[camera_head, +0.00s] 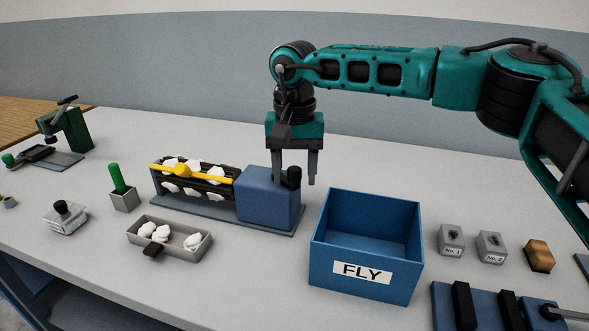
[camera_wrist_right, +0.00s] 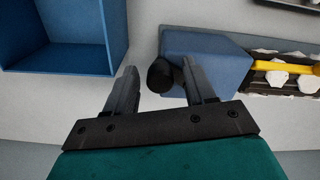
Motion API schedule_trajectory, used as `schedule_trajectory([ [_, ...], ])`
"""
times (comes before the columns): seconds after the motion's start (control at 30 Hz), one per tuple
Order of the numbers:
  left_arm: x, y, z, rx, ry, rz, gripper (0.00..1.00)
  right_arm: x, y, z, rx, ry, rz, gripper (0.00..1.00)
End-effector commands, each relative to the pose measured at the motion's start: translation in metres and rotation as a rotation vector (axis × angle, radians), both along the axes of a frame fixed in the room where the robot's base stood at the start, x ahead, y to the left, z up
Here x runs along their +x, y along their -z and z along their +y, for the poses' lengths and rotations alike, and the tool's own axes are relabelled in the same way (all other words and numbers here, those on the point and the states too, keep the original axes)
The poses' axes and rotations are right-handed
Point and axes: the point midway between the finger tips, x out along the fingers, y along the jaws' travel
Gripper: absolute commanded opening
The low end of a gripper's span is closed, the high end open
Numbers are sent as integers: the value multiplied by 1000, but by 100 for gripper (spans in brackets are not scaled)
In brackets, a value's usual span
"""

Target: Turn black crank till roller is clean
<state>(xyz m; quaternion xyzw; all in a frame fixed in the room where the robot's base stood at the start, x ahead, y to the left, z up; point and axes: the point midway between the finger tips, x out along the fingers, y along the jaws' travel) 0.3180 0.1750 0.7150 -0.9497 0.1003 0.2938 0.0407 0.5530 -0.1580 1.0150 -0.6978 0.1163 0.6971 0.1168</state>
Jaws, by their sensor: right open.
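The black crank (camera_head: 294,177) sticks up at the right end of the blue housing (camera_head: 266,203). The dark roller (camera_head: 215,188) lies left of the housing, with several white tufts of fibre on it and a yellow bar (camera_head: 181,171) across it. My right gripper (camera_head: 297,182) points down at the crank, open and empty. In the right wrist view the crank's black knob (camera_wrist_right: 161,76) shows between the two fingertips, with gaps on both sides. I cannot tell how far the fingers reach down around it. My left gripper is not in view.
An open blue bin (camera_head: 333,267) marked FLY stands just right of the crank. A grey tray (camera_head: 183,248) with white tufts lies in front of the roller. Two small numbered blocks (camera_head: 451,238) (camera_head: 491,244) stand right of the bin. The table behind the roller is clear.

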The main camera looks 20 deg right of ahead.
Motion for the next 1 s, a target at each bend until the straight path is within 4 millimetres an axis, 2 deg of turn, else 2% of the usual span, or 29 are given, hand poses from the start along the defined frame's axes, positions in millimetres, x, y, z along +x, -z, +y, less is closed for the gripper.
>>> schedule_trajectory([
  [0.13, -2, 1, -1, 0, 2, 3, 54, 0, 0, 0, 0, 0, 0, 52],
  [0.67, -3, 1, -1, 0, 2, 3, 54, 0, 0, 0, 0, 1, 0, 2],
  [1.0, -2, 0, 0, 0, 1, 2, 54, -1, -1, 2, -1, 39, 1, 0],
])
